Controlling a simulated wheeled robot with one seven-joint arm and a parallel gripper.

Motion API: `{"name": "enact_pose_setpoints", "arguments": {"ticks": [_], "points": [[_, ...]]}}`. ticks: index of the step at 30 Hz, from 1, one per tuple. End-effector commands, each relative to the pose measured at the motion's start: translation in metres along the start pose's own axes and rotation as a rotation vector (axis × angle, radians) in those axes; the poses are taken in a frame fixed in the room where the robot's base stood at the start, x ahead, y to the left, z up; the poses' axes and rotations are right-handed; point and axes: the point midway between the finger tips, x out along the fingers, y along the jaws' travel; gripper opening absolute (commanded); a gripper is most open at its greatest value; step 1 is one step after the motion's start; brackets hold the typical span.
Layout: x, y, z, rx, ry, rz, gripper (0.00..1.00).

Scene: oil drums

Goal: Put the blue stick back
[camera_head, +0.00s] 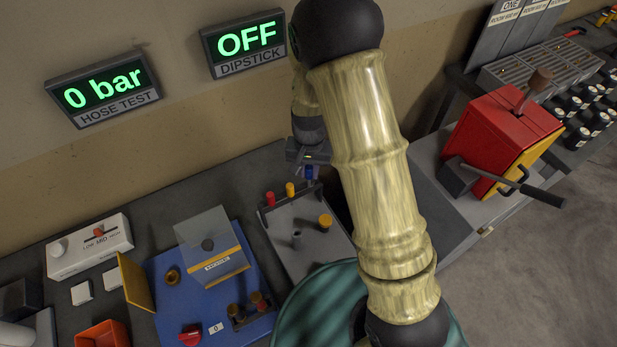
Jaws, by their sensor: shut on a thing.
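A blue stick (309,173) shows just below my gripper (307,164), which is shut on it. The gripper is at the back of a grey tray (318,255), at the right end of a row with a red stick (270,199) and a yellow stick (290,190). Only a short blue part shows; its lower end is hard to make out, and I cannot tell whether it is seated in the tray or above it. A larger yellow cap (326,221) and a short grey tube (297,239) stand farther forward on the tray. My arm covers the area right of the gripper.
The wall display for the dipstick (246,42) reads OFF; the hose test display (105,88) reads 0 bar. A blue board (165,300) with a clear cover lies left of the tray. A teal drum (320,305) stands in front. A red and yellow box (500,140) stands right.

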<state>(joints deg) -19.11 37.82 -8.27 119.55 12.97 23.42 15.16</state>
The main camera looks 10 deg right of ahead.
Motion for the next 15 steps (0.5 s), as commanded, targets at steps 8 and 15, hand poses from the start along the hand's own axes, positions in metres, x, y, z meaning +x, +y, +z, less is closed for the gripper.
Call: {"name": "enact_pose_setpoints", "arguments": {"ticks": [8, 15], "points": [[0.005, -0.001, 0.001, -0.001, -0.002, 0.000, 0.00], [0.035, 0.000, 0.001, -0.002, -0.003, 0.001, 0.00]]}}
